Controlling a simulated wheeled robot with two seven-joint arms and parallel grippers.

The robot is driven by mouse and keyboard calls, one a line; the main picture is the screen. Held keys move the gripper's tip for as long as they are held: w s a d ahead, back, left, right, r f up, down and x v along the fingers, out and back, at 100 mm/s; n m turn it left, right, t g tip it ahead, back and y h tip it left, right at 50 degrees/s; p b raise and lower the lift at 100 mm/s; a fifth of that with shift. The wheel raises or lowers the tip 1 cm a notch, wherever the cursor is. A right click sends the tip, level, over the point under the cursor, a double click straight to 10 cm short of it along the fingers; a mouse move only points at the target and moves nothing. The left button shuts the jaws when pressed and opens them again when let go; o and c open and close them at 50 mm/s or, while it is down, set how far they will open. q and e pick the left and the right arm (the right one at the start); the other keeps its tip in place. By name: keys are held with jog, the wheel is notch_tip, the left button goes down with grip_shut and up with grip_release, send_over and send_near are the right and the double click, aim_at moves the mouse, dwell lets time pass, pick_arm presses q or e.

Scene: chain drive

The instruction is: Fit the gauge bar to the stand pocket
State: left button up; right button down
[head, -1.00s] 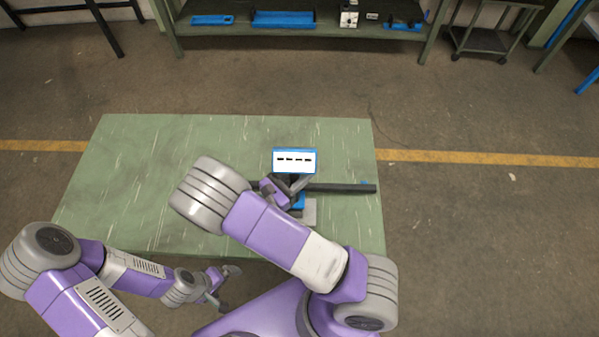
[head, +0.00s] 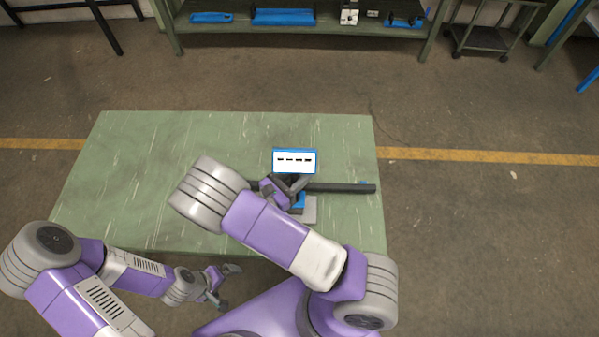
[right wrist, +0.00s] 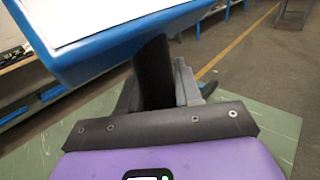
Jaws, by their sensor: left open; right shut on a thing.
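A long dark bar, which I take as the gauge bar (head: 342,188), runs left to right near the right end of the green table. My left gripper (head: 224,287) is open and empty at the front.
The green table (head: 140,170) is clear on its left side. A shelf with blue parts (head: 283,17) stands at the back, beyond a yellow floor line. A small trolley (head: 480,38) stands at the back right.

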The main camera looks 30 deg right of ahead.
jog(key=shift+f+b, duration=0.6)
jog(key=shift+f, duration=0.2)
jog(key=c, duration=0.7)
grip_release()
jog(key=shift+f, duration=0.15)
jog(key=v, duration=0.7)
jog(key=shift+s+a, duration=0.15)
jog(key=shift+a, duration=0.15)
